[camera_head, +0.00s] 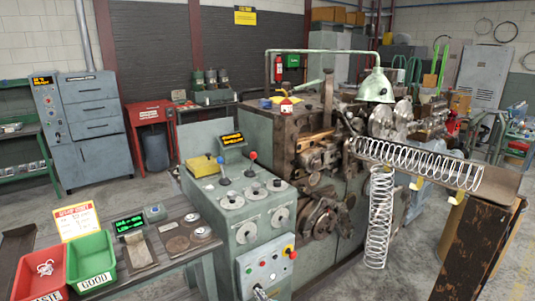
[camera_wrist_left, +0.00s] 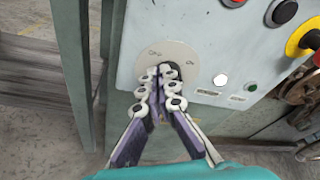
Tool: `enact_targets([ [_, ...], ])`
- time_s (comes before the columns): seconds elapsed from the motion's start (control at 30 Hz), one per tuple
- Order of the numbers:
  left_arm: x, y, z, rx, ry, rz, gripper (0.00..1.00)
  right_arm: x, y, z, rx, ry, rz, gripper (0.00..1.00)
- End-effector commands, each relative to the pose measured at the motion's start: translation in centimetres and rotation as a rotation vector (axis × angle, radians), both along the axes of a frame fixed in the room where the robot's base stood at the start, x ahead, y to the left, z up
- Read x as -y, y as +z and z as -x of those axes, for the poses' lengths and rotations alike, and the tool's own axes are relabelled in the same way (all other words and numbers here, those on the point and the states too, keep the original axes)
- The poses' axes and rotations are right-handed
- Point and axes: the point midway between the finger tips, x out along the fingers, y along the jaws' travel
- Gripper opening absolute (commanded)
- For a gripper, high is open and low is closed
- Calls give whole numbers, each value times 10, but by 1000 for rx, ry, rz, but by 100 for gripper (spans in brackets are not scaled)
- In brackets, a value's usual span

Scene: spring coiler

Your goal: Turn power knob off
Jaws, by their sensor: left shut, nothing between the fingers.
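The power knob's round pale plate (camera_wrist_left: 180,50) is on the grey-green control panel (camera_wrist_left: 230,60) in the left wrist view. Small marks at its left and right look like off and on labels, too small to read surely. My left gripper (camera_wrist_left: 165,70) is shut, its fingertips together in front of the plate's middle. The knob itself is mostly hidden behind the fingertips, so its angle and any contact cannot be told. In the head view my left gripper (camera_head: 261,292) shows at the bottom, by the lower part of the panel (camera_head: 258,272). My right gripper is out of view.
The spring coiler (camera_head: 320,170) stands behind. A bench with a red bin (camera_head: 38,255) and a green bin (camera_head: 90,255) is at left.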

Motion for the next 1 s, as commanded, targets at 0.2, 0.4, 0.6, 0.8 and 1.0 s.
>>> enact_targets([
  [0.2,0,0,0,0,0,0,0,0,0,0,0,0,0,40],
  [0.4,-2,2,1,0,0,0,0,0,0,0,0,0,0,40],
  [0.6,-4,6,4,0,0,0,0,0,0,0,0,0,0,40],
  [0.8,6,5,17,-1,-2,0,0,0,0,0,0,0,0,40],
  [1.0,21,5,37,0,-2,-1,0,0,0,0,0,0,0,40],
])
